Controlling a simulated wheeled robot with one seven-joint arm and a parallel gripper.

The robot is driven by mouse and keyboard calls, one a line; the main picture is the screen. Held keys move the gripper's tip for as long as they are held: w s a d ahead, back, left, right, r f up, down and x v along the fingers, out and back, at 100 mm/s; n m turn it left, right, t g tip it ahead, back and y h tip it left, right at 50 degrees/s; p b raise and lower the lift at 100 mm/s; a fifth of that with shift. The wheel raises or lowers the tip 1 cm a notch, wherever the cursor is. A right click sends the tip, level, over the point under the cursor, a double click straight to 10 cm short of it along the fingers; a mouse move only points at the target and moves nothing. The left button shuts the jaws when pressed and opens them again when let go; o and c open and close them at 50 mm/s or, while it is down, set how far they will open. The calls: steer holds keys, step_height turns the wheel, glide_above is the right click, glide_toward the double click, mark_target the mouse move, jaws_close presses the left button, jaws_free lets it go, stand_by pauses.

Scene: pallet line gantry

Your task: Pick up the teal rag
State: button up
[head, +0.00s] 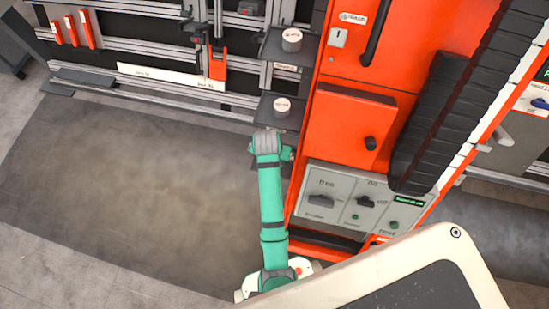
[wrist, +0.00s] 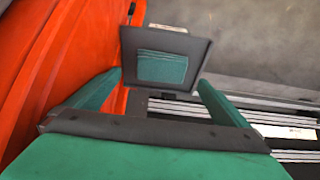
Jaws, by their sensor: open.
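The teal rag (wrist: 162,67) shows in the wrist view as a flat, folded rectangle with stripes near one edge. It lies on a small dark tray (wrist: 196,47). My gripper (wrist: 160,79) is open, with one green finger on each side of the rag in the picture. Nothing is between the fingers, and the rag appears beyond their tips. I cannot tell the exact gap. In the head view the rag is not seen, and my green arm hides the gripper.
An orange machine cabinet (head: 345,130) with a grey switch panel (head: 340,205) stands right of my arm. Two dark shelves carrying round grey pucks (head: 282,106) jut out beside it. A rail rack (head: 150,85) runs along the back. The floor at left (head: 130,190) is clear.

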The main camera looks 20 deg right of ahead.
steer(key=x, duration=0.4)
steer(key=shift+w+f, duration=0.1)
steer(key=shift+f, duration=0.15)
steer(key=shift+w+f, duration=0.15)
steer(key=c, duration=1.1)
steer(key=shift+d, duration=0.1)
steer(key=shift+w+r, duration=0.1)
steer(key=shift+r, duration=0.45)
step_height(320, 180, up, 5)
steer(key=shift+r, duration=0.25)
steer(key=shift+w+a+r, duration=0.25)
steer(key=shift+w+a, duration=0.1)
steer(key=shift+a, duration=0.35)
steer(key=w+a, duration=0.3)
steer(key=a, duration=0.2)
steer(key=w+a, duration=0.3)
steer(key=a, duration=0.2)
steer(key=w+a, duration=0.4)
steer(key=a, duration=0.1)
steer(key=shift+a, duration=0.15)
